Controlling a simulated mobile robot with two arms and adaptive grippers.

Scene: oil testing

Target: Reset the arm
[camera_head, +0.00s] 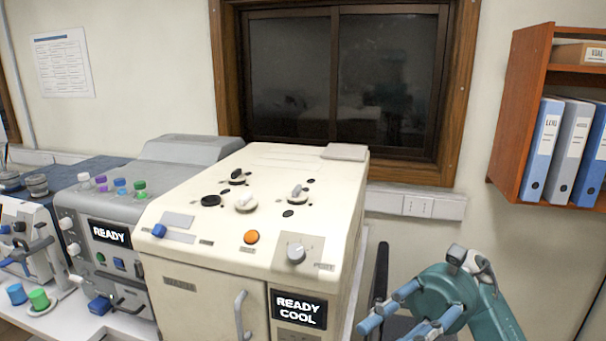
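My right gripper (398,330), teal with light blue fingers, is at the bottom right of the head view. It points down and to the left, to the right of the cream machine and apart from it. Its two fingers are spread with nothing seen between them. The lower part of one finger is cut off by the picture edge. My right arm (495,310) comes in from the bottom right. My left gripper is not in view.
A large cream machine (190,290) with a "READY COOL" display (298,309) stands in the middle. A grey machine (75,212) reading "READY" is left of it, with green and blue caps nearby. A dark chair (381,275) is behind my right gripper. A wooden shelf (522,110) holds binders.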

